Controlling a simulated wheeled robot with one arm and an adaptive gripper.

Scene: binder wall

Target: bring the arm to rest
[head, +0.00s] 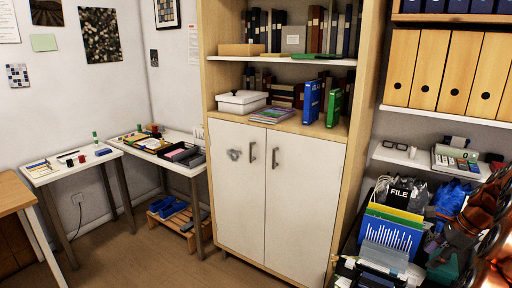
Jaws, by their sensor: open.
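My arm comes in at the right edge of the head view, with copper-coloured links. My gripper (436,244) is at its left end, dark and small, in front of the cluttered lower right bay. It is open, and I see nothing held in it. It overlaps the dark and blue items behind it, so its distance from them is hard to tell. A blue and yellow file holder (388,235) with papers stands just left of it.
A tall cabinet (240,190) with two closed white doors stands in the middle. Orange binders (460,75) fill a shelf at the upper right. A shelf (400,158) with small items runs above my gripper. Two narrow tables stand left, and the floor (150,262) before the cabinet is clear.

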